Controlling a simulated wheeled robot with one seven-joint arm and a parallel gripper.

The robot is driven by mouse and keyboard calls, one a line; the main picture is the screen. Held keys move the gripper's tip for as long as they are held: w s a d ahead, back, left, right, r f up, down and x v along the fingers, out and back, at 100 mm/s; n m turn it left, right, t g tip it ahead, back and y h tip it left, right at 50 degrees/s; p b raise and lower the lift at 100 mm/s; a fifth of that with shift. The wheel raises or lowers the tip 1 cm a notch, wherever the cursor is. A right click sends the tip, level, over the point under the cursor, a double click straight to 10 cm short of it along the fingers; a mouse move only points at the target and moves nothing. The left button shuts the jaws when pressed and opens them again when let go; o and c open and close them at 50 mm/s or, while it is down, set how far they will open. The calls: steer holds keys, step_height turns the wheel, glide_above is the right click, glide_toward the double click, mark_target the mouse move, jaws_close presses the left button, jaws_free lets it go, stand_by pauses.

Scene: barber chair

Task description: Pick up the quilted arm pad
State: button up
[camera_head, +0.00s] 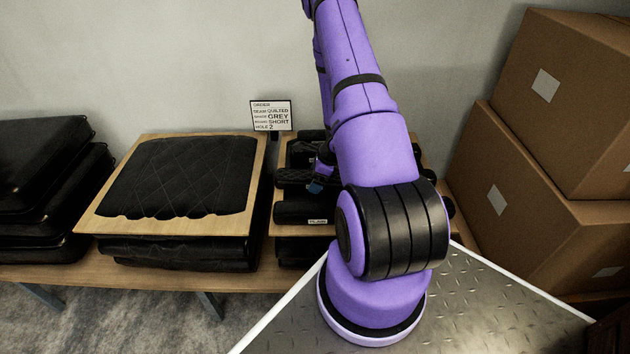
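Several black padded rolls lie on a wooden board to the right of the large quilted cushion. One of them (293,178), with a faintly textured cover, may be the quilted arm pad; I cannot tell for sure. A smooth black roll with a small white label (290,213) lies in front of it. My gripper (318,181) is down among these rolls, close to the textured one. My purple arm hides most of the gripper and the right part of the board. I cannot see whether the fingers hold anything.
A black quilted cushion (180,175) lies on a wooden board left of the rolls. Black cushions (45,190) are stacked at the far left. An order card (271,115) stands behind the rolls. Cardboard boxes (560,100) are stacked at the right.

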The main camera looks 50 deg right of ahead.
steer(key=shift+w+a+f, duration=0.1)
steer(key=shift+w+f, duration=0.05)
steer(key=shift+f, duration=0.25)
steer(key=c, duration=1.3)
steer(key=shift+r, duration=0.15)
